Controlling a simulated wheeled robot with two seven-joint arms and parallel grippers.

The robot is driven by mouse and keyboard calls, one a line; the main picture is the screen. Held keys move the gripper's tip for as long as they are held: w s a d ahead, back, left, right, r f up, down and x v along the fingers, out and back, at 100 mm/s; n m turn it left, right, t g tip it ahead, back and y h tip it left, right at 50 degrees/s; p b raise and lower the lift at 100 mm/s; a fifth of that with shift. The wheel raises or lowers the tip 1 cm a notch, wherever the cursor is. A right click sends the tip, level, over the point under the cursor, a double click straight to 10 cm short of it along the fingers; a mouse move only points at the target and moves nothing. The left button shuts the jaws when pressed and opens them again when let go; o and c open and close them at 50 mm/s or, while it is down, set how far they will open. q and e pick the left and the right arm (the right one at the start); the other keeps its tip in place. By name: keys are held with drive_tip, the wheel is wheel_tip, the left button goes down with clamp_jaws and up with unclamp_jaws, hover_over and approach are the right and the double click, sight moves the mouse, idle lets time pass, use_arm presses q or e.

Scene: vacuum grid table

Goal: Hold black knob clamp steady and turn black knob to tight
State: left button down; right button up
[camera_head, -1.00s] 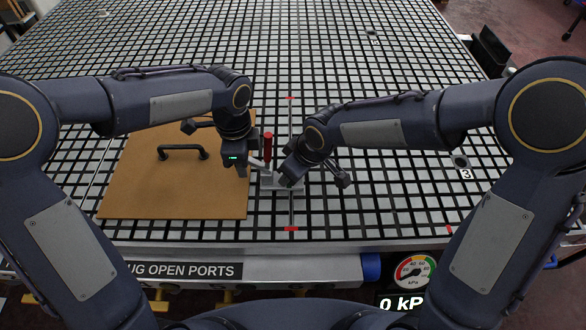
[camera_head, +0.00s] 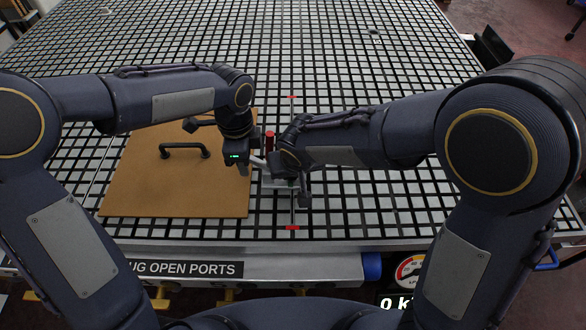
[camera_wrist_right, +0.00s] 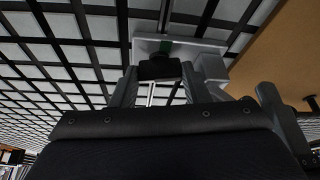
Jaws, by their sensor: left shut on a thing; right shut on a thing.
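The clamp stands on the grid table beside the brown board. Its red handle (camera_head: 270,139) points up, and part of its grey base (camera_head: 270,184) shows below. The light base (camera_wrist_right: 185,45) also shows in the right wrist view. My left gripper (camera_head: 257,162) is shut on the clamp from the left. My right gripper (camera_wrist_right: 158,85) is shut on the black knob (camera_wrist_right: 160,67), which sits between its fingers at the front of the base. In the head view the right wrist covers the knob and much of the clamp.
A brown board (camera_head: 130,185) with a black handle (camera_head: 184,147) lies left of the clamp. Red marks lie on the table in front of and behind the clamp. A gauge (camera_head: 408,270) is on the table's front side. The grid behind is mostly clear.

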idle(0.5)
use_arm(q)
drive_tip(key=shift+d, duration=0.1)
use_arm(e)
drive_tip(key=o, duration=1)
drive_tip(key=shift+a, duration=0.1)
